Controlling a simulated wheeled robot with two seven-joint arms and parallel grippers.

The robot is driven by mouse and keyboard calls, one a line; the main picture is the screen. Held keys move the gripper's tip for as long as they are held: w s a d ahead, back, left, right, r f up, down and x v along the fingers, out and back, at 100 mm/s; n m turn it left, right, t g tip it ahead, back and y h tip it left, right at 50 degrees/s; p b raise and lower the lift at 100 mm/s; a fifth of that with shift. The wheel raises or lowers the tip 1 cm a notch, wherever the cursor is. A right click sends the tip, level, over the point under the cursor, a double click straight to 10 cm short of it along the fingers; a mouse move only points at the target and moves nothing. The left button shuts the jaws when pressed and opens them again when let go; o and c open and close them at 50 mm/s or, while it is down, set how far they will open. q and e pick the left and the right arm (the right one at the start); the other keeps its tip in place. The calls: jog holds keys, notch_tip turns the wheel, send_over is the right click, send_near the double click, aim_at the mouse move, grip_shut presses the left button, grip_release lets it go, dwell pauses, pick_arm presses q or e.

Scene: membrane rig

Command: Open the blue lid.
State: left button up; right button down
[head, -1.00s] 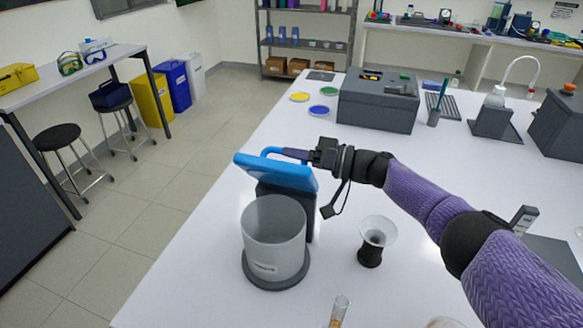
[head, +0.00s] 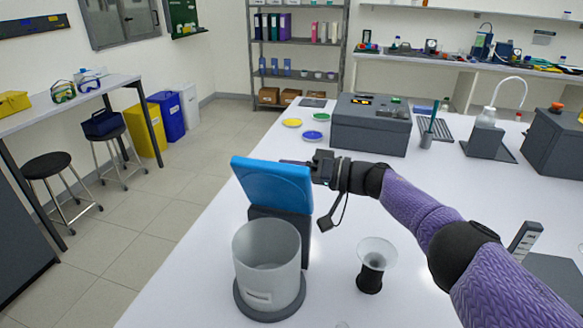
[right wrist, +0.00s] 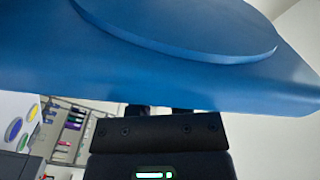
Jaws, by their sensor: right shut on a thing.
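The blue lid (head: 272,184) stands tilted up steeply on the dark hinge post (head: 305,230) behind the grey cylindrical container (head: 268,260). The container's mouth is uncovered and its inside shows. My right gripper (head: 308,165) is at the lid's far upper side, shut on the lid's handle, which the lid now hides. In the right wrist view the lid (right wrist: 170,70) fills the top, with a round raised disc on its face; the fingertips are hidden there. My left gripper is in neither view.
An hourglass-shaped stand with a clear funnel top (head: 375,262) is right of the container. A grey box (head: 370,125) and coloured dishes (head: 312,135) lie farther back. The white table's left edge runs close to the container.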

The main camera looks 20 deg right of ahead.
jog(key=c, duration=0.6)
grip_release()
jog(key=shift+w+f, duration=0.1)
jog(key=shift+f, duration=0.15)
jog(key=shift+r, duration=0.1)
jog(key=shift+d, duration=0.25)
jog(key=p+v, duration=0.1)
jog(key=v, duration=0.8)
jog(key=shift+s+d, duration=0.15)
jog(key=shift+s, duration=0.2)
jog(key=shift+p, duration=0.3)
